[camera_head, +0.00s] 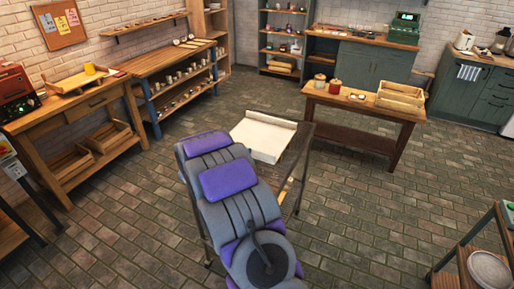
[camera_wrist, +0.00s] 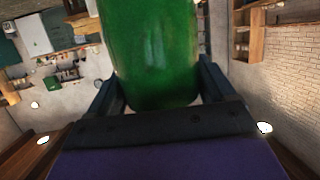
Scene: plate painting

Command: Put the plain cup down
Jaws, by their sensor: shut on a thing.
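The plain green cup (camera_wrist: 150,50) fills the upper middle of the wrist view. My gripper (camera_wrist: 158,88) is shut on it, with one dark finger on each side. The cup's far end runs out of the top of that view, so what is beyond it is hidden. In the head view my grey and purple arm covers the middle, and neither the gripper nor the green cup can be made out there.
A wooden table (camera_head: 365,110) at the back right bears jars and a crate (camera_head: 400,97). Brick floor lies clear between.

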